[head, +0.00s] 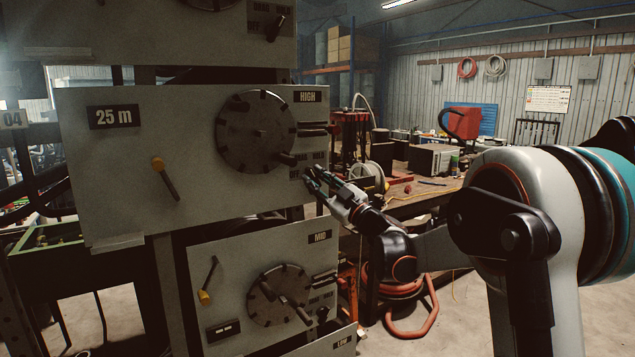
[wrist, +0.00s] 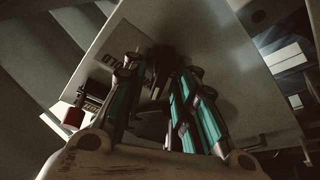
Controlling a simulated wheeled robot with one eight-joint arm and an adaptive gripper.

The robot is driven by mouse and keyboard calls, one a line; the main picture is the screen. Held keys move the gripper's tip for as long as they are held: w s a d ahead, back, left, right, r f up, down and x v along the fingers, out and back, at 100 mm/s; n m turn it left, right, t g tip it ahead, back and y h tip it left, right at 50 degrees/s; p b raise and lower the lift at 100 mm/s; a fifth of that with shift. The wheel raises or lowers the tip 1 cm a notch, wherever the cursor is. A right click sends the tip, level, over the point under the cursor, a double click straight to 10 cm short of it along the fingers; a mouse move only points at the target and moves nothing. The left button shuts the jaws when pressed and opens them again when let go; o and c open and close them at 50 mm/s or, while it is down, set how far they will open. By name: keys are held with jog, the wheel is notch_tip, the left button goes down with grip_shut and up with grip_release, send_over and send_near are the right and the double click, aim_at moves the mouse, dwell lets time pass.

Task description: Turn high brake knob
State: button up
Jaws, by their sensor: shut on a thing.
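The upper grey panel (head: 150,190) carries a HIGH label (head: 308,96) and a large dark round dial (head: 255,130) with a handle at its lower right. My gripper (head: 311,178) is at this panel's lower right edge, just below small labels. The high brake knob is mostly hidden behind the fingers in the head view. In the wrist view my gripper's teal fingers (wrist: 160,68) stand on both sides of a dark knob (wrist: 157,72) in front of the panel and are shut on it. The knob's turn angle cannot be told.
A lower panel with a MID label (head: 319,237) and its own dial (head: 279,295) is below my gripper. A lever with a yellow part (head: 163,178) is on the upper panel's left. A workbench (head: 420,196) with tools stands behind, to the right.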

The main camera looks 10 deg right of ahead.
jog(key=o, duration=0.8)
jog(key=shift+c, duration=0.2)
jog(key=v, duration=1.2)
